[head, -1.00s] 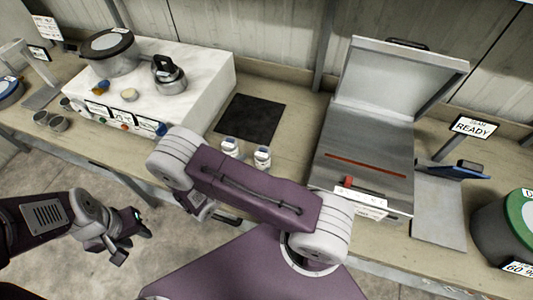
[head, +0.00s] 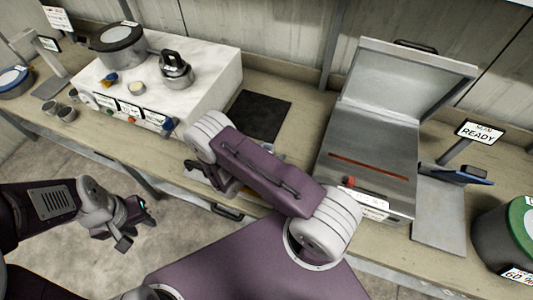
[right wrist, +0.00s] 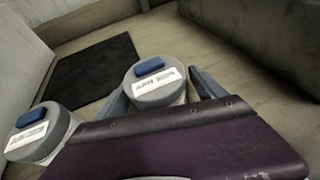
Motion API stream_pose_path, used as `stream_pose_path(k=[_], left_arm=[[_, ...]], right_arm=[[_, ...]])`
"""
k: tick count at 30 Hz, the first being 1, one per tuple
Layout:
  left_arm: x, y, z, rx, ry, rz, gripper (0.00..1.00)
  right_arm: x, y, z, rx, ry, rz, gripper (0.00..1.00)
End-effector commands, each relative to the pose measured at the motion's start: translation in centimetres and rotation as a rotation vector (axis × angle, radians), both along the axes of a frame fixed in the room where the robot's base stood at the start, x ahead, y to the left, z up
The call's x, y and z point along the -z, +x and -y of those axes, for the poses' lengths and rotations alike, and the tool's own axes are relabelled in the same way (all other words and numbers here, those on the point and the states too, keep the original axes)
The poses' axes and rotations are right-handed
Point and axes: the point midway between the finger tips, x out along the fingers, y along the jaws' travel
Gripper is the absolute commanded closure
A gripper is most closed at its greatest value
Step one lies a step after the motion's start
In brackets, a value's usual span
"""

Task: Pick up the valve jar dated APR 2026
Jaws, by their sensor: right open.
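Two small white valve jars with grey lids, blue tabs and white labels stand on the bench in the right wrist view. One jar (right wrist: 158,88) is at the middle; its label is small and blurred, possibly reading APR 2026. The other jar (right wrist: 40,135) is at the lower left; I cannot read its label. My right gripper (right wrist: 163,90) is open, with one finger on each side of the middle jar; contact cannot be told. In the head view my right arm hides nearly all of the jars. My left gripper (head: 128,222) hangs open and empty over the floor, before the bench.
A dark mat (head: 258,114) lies behind the jars. A white machine (head: 205,85) with a kettle-like pot (head: 175,72) stands left. A steel box with a raised lid (head: 372,150) stands right, beside a READY sign (head: 478,132). A green-lidded drum (head: 510,235) is far right.

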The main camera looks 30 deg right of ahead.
Motion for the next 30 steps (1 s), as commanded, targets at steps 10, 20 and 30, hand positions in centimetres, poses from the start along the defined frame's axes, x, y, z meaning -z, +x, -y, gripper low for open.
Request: stream_pose_path(k=[10,20,30], left_arm=[[-0.1,0.0,0.0,0.0,0.0,0.0,0.64],[-0.1,0.0,0.0,0.0,0.0,0.0,0.64],[0.3,0.0,0.0,0.0,0.0,0.0,0.64]], right_arm=[[0.3,0.3,0.6,-0.001,0.0,0.0,0.37],[0.3,0.3,0.6,-0.001,0.0,0.0,0.91],[-2.3,0.4,0.5,-0.001,0.001,0.004,0.91]])
